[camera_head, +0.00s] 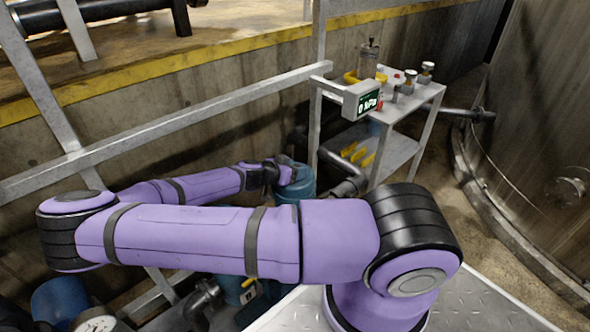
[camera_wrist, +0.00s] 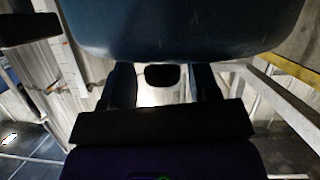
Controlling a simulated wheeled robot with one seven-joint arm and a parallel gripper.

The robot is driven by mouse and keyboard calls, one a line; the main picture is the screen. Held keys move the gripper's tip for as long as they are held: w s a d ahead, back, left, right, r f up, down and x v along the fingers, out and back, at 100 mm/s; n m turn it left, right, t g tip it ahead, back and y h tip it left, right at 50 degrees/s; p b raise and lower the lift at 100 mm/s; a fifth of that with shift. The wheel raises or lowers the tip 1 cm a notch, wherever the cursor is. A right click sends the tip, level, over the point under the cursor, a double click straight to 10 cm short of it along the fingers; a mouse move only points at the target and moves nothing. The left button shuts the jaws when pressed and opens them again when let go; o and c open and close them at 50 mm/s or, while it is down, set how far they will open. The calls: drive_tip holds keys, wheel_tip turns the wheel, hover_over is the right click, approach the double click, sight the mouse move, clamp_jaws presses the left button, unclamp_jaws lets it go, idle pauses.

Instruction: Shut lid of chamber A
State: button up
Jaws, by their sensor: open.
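A blue rounded vessel (camera_head: 299,184) stands beyond my forearm in the head view, left of the metal cart. My gripper (camera_head: 284,169) is right at its top; whether they touch is unclear. In the wrist view, a large smooth dark-blue body (camera_wrist: 185,28) fills the upper middle, just above my fingers. My gripper (camera_wrist: 162,78) is open there, with a finger on each side and a small black rounded part (camera_wrist: 162,76) showing between them. No label for chamber A is readable, and I cannot make out the lid's position or hinge. My arm hides the vessel's lower part.
A metal cart (camera_head: 402,150) holds valves, a glass cylinder and yellow-handled parts. A display (camera_head: 362,100) on it reads 0 kPa. Grey railings (camera_head: 150,130) run along the concrete wall. A large metal tank (camera_head: 540,130) stands right. Another blue vessel (camera_head: 60,299) and a gauge (camera_head: 97,324) are lower left.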

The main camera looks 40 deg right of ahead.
drive_tip(key=v, duration=0.7)
drive_tip(key=shift+a, duration=0.2)
drive_tip(key=shift+r, duration=0.1)
idle(0.3)
